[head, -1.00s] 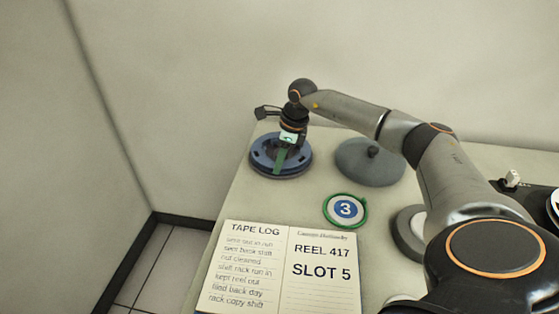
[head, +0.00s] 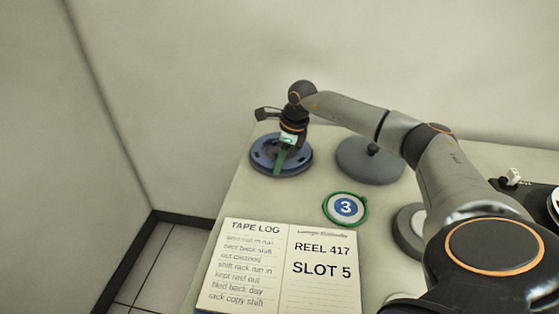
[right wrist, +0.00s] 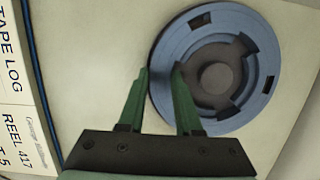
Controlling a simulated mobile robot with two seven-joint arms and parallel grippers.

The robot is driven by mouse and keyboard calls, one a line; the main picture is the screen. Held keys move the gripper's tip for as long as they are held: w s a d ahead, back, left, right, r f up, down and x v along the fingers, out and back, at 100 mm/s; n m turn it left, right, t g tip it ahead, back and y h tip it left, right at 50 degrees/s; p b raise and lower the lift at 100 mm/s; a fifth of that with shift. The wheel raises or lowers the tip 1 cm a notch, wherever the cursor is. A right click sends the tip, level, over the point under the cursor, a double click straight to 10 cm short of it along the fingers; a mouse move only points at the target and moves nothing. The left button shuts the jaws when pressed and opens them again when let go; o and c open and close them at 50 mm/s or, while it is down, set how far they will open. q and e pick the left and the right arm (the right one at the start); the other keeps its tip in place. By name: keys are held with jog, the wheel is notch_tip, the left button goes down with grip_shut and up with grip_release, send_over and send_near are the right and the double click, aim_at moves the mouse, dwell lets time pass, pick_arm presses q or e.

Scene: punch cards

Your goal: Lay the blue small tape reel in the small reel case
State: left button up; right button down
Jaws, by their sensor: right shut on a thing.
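The blue small tape reel (head: 264,160) is a flat round disc at the far left of the table. In the right wrist view the reel (right wrist: 242,110) shows notches and a round grey hub. My right gripper (head: 278,170) comes down on it from above. In the right wrist view its green fingers (right wrist: 161,72) straddle the near rim, one outside and one inside, shut on it. The reel looks level and low. I cannot make out the small reel case for certain; whatever lies under the reel is hidden. My left gripper is not in view.
A grey round disc with a knob (head: 362,171) lies right of the reel. Another grey round thing (head: 404,238) is partly behind my arm. The wall stands behind.

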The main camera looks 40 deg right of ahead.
jog(key=c, duration=0.5)
grip_release()
jog(key=shift+f, duration=0.1)
jog(key=c, duration=0.4)
jog(key=shift+o, duration=0.2)
jog(key=shift+r+p, duration=0.8)
jog(key=shift+r, duration=0.15)
jog(key=shift+r+p, duration=0.55)
jog(key=shift+r, duration=0.2)
notch_tip(320, 180, up, 3)
jog(key=shift+f+p, duration=0.2)
jog(key=shift+p, duration=0.9)
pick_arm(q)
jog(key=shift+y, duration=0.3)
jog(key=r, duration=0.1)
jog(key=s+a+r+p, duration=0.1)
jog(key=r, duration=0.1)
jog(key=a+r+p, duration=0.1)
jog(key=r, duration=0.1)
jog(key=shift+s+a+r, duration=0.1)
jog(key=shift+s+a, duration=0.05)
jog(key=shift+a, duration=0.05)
pick_arm(e)
notch_tip(320, 180, up, 3)
jog(key=shift+r, duration=0.1)
